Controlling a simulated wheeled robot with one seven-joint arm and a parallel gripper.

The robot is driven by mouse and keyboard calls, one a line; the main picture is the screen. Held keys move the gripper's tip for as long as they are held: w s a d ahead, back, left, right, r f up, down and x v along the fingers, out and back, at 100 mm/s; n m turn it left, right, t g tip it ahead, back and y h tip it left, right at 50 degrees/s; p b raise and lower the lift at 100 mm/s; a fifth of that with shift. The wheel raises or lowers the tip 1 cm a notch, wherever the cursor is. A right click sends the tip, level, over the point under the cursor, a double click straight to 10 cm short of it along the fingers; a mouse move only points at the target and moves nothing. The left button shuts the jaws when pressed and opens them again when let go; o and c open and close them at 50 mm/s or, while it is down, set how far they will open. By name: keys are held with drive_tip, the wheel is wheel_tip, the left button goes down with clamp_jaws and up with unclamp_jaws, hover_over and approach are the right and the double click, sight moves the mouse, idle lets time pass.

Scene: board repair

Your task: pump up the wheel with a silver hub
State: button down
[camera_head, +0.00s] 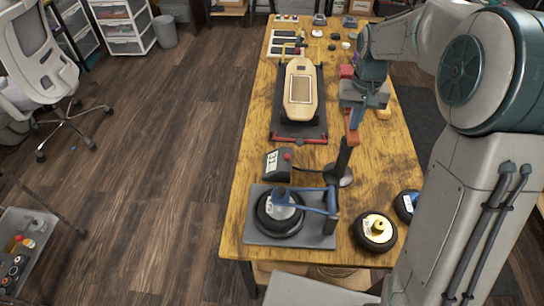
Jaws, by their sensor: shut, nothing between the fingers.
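A black wheel with a silver-grey hub (280,211) lies flat on a grey base plate (256,239) at the table's near end. A blue lever or clamp (310,201) reaches over the wheel from the right. A black box with a white display and a red button (278,163) stands just behind the plate. My gripper (351,138) points down above the table's right side, behind and right of the wheel. It is shut and empty. A dark upright post on a round base (340,178) stands just below it; I cannot tell whether they touch.
A wheel with a yellow hub (375,230) and one with a blue hub (407,205) lie at the near right. A skateboard deck (300,90) rests on a dark stand (283,128) mid-table. Red and yellow items sit behind my gripper. The left floor is largely open.

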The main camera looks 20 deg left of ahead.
wheel_tip(320, 180, up, 6)
drive_tip(key=p, duration=0.4)
drive_tip(key=shift+f, duration=0.15)
idle(0.8)
drive_tip(key=shift+f+b, duration=2.7)
drive_tip(key=shift+f, duration=1.15)
wheel_tip(320, 180, up, 8)
drive_tip(key=p, duration=0.6)
drive_tip(key=shift+f, duration=0.15)
drive_tip(key=shift+f+b, duration=2.75)
drive_tip(key=shift+f, duration=1.1)
drive_tip(key=shift+r+p, duration=2.9)
drive_tip(key=shift+r, duration=0.95)
